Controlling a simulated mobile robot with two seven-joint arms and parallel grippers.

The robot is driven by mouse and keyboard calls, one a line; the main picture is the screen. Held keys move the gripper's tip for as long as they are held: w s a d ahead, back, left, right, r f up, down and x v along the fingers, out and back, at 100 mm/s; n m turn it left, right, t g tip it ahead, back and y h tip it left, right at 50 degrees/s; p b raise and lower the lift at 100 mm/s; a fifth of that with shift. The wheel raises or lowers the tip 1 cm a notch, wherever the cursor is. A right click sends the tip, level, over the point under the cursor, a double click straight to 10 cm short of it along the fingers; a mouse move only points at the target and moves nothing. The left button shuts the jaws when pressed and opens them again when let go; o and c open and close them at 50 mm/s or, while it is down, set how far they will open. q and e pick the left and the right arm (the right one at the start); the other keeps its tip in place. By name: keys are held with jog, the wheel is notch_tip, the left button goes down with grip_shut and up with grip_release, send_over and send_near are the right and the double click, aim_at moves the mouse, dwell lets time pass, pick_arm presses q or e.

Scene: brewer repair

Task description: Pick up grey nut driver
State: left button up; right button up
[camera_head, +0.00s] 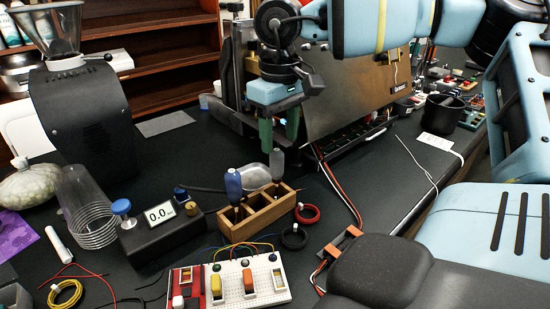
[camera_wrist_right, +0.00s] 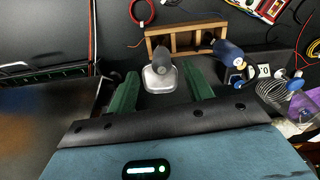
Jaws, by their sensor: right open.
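The grey nut driver (camera_head: 277,165) stands upright in the right part of a wooden rack (camera_head: 262,222), its grey handle up. My right gripper (camera_head: 279,132) has green fingers pointing down, open and empty, above and behind the grey handle. It also shows in the wrist view (camera_wrist_right: 161,75). My left gripper is not in view.
A pale rounded object (camera_head: 254,177) lies behind the rack. A scale with display (camera_head: 160,222) stands left of it, a breadboard (camera_head: 248,282) in front, and red and black wire coils (camera_head: 307,213) to the right. A metal-panelled machine (camera_head: 360,85) stands behind the gripper.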

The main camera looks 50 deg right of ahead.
aim_at(277, 150)
jog(key=shift+w+f+p, duration=0.2)
jog(key=shift+f+p, duration=0.05)
jog(key=shift+f, duration=1.45)
jog(key=shift+w+f+p, duration=0.2)
jog(key=shift+f+p, duration=0.05)
jog(key=shift+f, duration=1.45)
